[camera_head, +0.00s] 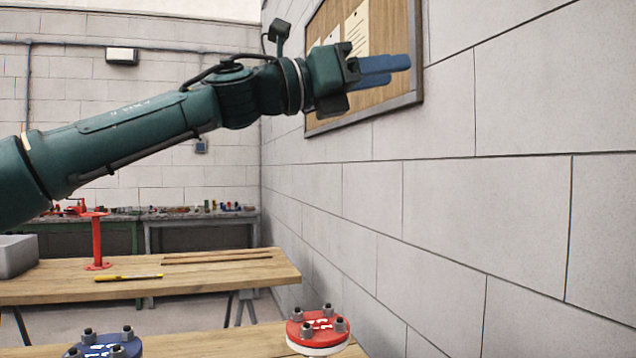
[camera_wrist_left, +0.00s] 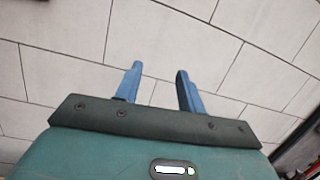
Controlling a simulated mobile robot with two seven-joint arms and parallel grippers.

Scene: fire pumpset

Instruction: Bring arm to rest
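My left arm, dark green, comes in from the left in the head view and stretches out high across the picture. Its gripper (camera_head: 388,70) has blue fingers and is in front of the notice board on the right wall. In the left wrist view the two blue fingers (camera_wrist_left: 158,80) are apart with only the block wall behind them, so the gripper is open and empty. My right gripper is in neither view.
A red flanged disc (camera_head: 318,340) and a blue one (camera_head: 102,351) with bolts show at the bottom edge. A wooden table (camera_head: 200,285) holds a red stand (camera_head: 97,240) and a yellow tool (camera_head: 128,277). The block wall (camera_head: 500,200) stands close on the right, bearing the notice board (camera_head: 325,20).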

